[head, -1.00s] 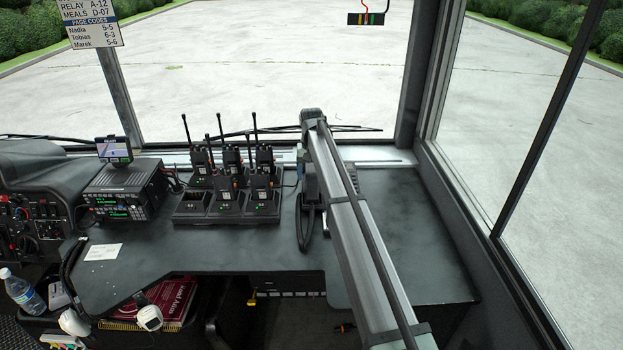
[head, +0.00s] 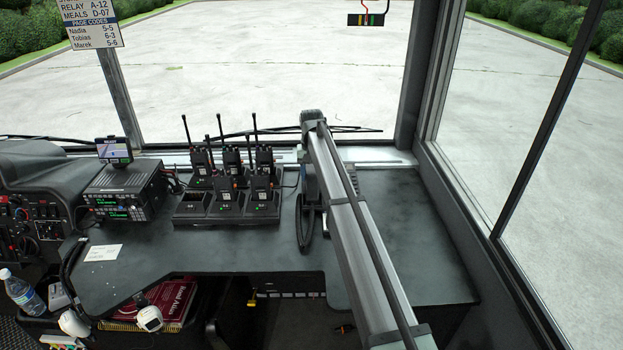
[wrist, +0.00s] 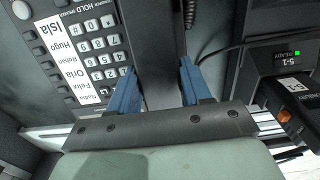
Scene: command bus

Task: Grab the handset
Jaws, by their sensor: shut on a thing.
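The handset (wrist: 157,30) is a dark bar that runs up the middle of the wrist view. My gripper (wrist: 157,68) has its two blue fingers on either side of the handset and is shut on it. Beside it on the left is the phone's keypad panel (wrist: 105,45), with grey buttons and a white name label. A black coiled cord (wrist: 189,12) shows at the top. In the head view my gripper (head: 311,190) is at the back of the desk, right of the radios, and my arm hides most of the phone. A black curved shape, likely the cord, hangs beside it.
A charger rack (head: 190,219) with several upright handheld radios stands close to the left of my gripper; its edge also shows in the wrist view (wrist: 262,62). A console box (head: 128,190) is further left. The desk (head: 415,235) is clear on the right, up to the window frame.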

